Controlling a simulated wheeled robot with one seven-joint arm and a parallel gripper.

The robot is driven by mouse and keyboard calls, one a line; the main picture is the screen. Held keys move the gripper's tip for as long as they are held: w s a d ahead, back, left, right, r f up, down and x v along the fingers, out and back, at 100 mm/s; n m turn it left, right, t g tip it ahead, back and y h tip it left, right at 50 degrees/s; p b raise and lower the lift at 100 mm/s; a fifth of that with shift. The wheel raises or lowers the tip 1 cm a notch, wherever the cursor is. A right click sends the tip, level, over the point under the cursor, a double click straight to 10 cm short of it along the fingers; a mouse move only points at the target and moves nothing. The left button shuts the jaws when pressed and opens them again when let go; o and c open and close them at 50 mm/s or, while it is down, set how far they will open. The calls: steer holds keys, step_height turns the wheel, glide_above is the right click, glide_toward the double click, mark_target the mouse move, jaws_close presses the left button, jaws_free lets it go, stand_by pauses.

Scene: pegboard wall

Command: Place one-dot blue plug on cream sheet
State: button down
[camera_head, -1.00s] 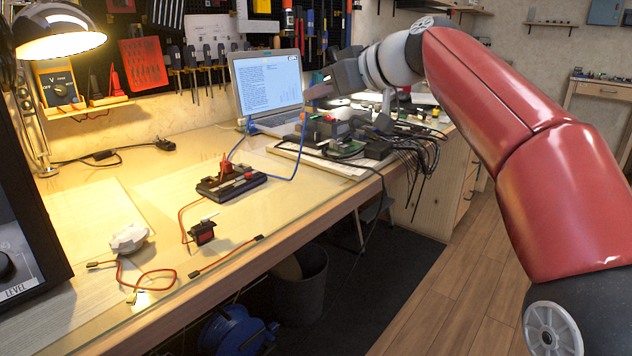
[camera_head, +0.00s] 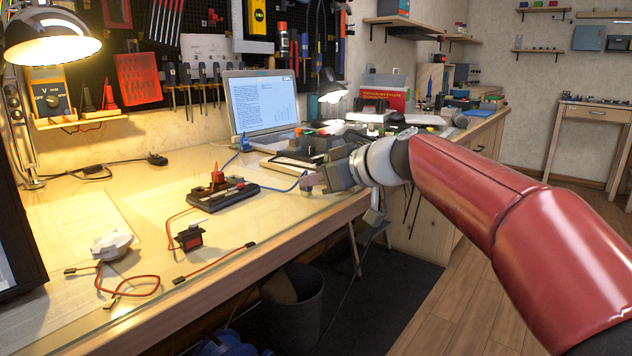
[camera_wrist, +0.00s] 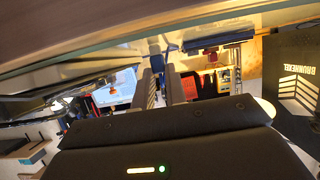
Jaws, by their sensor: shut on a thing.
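My gripper (camera_head: 310,182) is low over the right part of the workbench, near its front edge. Its fingers also show in the wrist view (camera_wrist: 163,75). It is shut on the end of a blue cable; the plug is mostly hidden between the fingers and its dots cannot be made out. The blue cable (camera_head: 278,189) loops left from the fingers along the bench. Another blue plug (camera_head: 246,143) stands by the laptop. Pale sheets lie flat on the bench, one in the middle (camera_head: 150,196) and one at left (camera_head: 70,222); I cannot tell which is the cream one.
A black device with red plugs (camera_head: 222,193) stands left of my gripper. A small servo (camera_head: 189,237), red wires (camera_head: 140,287) and a white lump (camera_head: 112,244) lie nearer. The laptop (camera_head: 262,105) and boxy equipment stand behind. The bench front edge drops to the floor.

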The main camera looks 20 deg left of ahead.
steer(key=c, duration=1.4)
jaws_free()
steer(key=shift+c, duration=0.2)
steer(key=v, duration=1.2)
steer(key=s+d+f+m+h, duration=0.6)
steer(key=s+d+f, duration=0.5)
steer(key=s+f, duration=0.1)
steer(key=s+d+f+m+h, duration=0.6)
steer(key=s+d+f, duration=0.5)
steer(key=f, duration=0.4)
steer(key=shift+s+d+f+m, duration=0.2)
steer(key=shift+s+d+m, duration=0.2)
steer(key=shift+d+m, duration=0.45)
